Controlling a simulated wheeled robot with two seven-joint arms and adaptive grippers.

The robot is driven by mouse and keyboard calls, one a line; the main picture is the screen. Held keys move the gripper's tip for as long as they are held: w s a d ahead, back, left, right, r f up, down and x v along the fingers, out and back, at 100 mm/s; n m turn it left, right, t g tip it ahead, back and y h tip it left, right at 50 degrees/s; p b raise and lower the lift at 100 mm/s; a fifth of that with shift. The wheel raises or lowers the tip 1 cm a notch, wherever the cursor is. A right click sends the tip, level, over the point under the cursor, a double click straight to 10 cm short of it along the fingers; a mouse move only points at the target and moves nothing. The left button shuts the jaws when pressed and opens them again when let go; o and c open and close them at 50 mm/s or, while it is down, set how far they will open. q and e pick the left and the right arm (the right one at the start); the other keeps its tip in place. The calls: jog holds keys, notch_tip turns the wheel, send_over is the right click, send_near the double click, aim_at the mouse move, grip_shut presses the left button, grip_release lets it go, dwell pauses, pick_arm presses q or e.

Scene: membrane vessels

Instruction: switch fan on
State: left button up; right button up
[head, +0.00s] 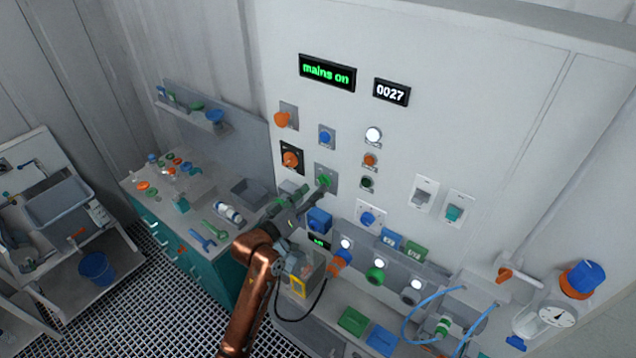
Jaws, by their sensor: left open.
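A pale control panel (510,110) carries several knobs, lamps and switches; their small labels are too small to read, so I cannot tell which is the fan's. A green knob (325,181) on a grey plate sits in the lower left part of the panel. My left gripper (318,191) is open with its fingertips close to this green knob; I cannot tell if they touch it. My right gripper is not in view.
A display (327,72) reads "mains on", and another (391,92) reads "0027". An orange rotary switch (291,159) and a blue knob (325,137) are near the gripper.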

aim_at(320, 183)
pick_arm(q)
jog(key=shift+p+x, duration=0.4)
jog(key=shift+x, duration=1.5)
jog(key=shift+c, duration=0.6)
jog(key=c, duration=1)
